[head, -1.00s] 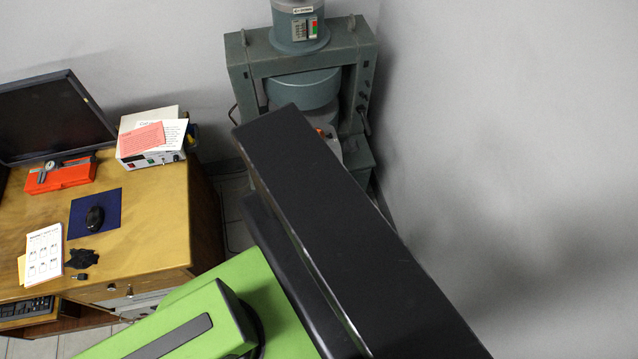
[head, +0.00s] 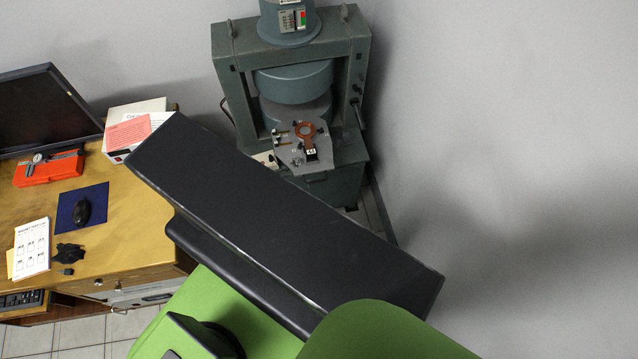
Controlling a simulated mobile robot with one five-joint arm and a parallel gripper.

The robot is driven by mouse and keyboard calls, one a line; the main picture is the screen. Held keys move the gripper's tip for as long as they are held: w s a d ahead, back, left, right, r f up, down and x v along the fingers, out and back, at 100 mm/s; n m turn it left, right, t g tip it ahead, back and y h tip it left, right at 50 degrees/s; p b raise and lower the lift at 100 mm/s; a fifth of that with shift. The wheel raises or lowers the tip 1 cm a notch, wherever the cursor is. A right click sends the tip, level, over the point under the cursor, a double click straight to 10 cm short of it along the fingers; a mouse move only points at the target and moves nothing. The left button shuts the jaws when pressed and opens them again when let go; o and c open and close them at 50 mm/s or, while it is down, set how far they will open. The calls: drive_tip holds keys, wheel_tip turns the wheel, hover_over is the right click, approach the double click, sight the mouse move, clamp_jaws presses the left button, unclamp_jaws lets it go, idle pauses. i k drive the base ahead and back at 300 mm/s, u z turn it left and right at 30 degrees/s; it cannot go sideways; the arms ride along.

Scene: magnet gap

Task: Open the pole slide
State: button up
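A grey-green magnet (head: 232,57) stands against the back wall, with a round pole (head: 293,83) under its top beam. A light grey plate (head: 287,158) sticks out in front of the gap. On it lies an orange-brown piece with a ring (head: 306,130) and a short stem ending in a small black-and-white block. This may be the pole slide, but I cannot tell for sure, nor whether it is open. My dark arm link crosses the middle of the view, below and in front of the plate. My gripper is not visible.
A wooden desk (head: 130,225) on the left holds a monitor (head: 45,110), a box with papers (head: 137,128), an orange caliper case (head: 48,168) and a mouse on a blue pad (head: 70,220). A bare grey wall (head: 510,150) bounds the right side.

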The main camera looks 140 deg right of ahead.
sight(289, 154)
drive_tip(key=z, duration=0.05)
drive_tip(key=i, duration=1)
drive_tip(key=z, duration=3.7)
drive_tip(key=i, duration=0.1)
drive_tip(key=k, duration=0.65)
drive_tip(key=i, duration=0.55)
drive_tip(key=z, duration=0.05)
